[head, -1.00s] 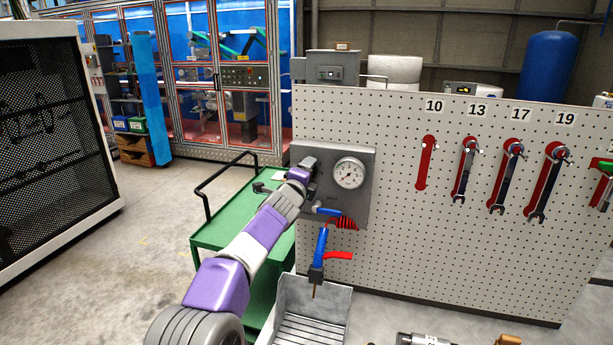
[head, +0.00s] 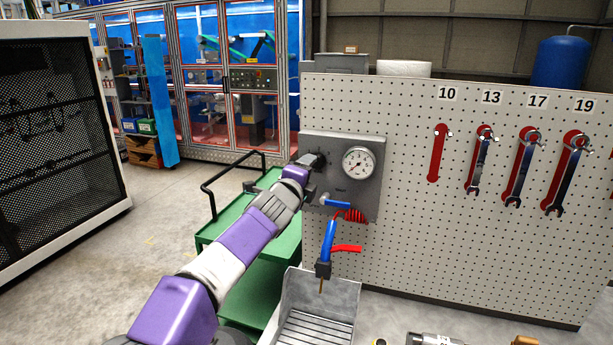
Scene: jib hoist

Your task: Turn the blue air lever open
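The blue air lever (head: 338,204) sits on the lower part of a grey panel (head: 368,205) fixed to the pegboard. Its handle lies roughly level and points right from a grey valve body. A round white gauge (head: 358,162) is above it. My purple and grey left arm reaches up from the lower left. My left gripper (head: 312,164) is at the panel's left side, left of the gauge and above and left of the lever. It is small and dark, and its fingers cannot be made out. My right gripper is not in view.
A blue air gun (head: 329,240) with a red lever (head: 346,249) hangs below the panel, above a grey bin (head: 347,294). A green cart (head: 268,248) stands behind my arm. Wrenches (head: 519,170) hang on the pegboard (head: 440,235) at right.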

